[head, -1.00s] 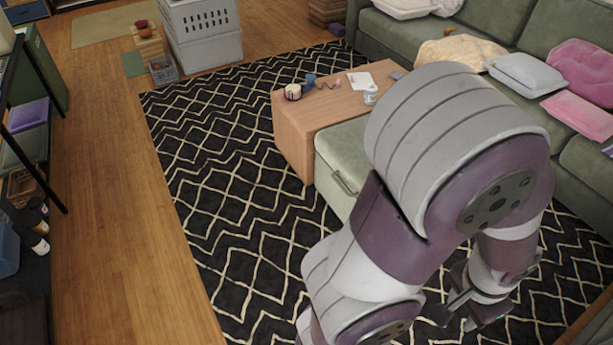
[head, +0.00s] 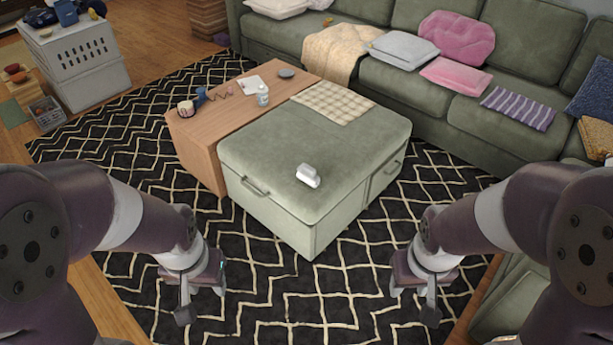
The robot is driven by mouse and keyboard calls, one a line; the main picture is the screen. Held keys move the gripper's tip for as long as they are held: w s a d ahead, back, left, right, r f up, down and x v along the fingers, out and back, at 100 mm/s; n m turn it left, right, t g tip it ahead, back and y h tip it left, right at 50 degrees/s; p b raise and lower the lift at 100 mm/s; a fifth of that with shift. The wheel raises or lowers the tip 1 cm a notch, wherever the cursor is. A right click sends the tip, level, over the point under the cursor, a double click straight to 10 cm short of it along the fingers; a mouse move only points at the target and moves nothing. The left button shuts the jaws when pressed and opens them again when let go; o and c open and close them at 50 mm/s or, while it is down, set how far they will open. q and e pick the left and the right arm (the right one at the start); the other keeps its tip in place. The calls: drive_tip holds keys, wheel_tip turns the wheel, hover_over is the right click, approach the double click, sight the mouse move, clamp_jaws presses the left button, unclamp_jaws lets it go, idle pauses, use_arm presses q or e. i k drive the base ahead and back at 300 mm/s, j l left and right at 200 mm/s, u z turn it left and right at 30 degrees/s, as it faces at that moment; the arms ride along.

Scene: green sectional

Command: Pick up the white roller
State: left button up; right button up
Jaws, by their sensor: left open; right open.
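A small white roller (head: 308,176) lies on the green cushioned top of the ottoman (head: 270,150), near its front side. My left gripper (head: 203,305) is open and empty, low over the rug, in front of and left of the ottoman. My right gripper (head: 412,305) is open and empty, low over the rug, in front of and right of the ottoman. Both grippers are well apart from the roller. Nothing hides the roller.
A wooden table section (head: 215,120) adjoins the ottoman and holds a bottle (head: 262,96) and other small items. A checkered cloth (head: 333,102) lies on the ottoman's far part. A green sofa (head: 520,120) stands behind. Patterned rug (head: 300,300) between my arms is clear.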

sight(305, 174)
drive_tip(key=z, duration=1.55)
drive_tip(key=u, duration=1.55)
drive_tip(key=i+z, duration=0.2)
drive_tip(key=i, duration=0.5)
drive_tip(key=i+z, duration=0.25)
drive_tip(key=i, duration=0.45)
drive_tip(key=i+j+z, duration=0.2)
drive_tip(key=i, duration=0.45)
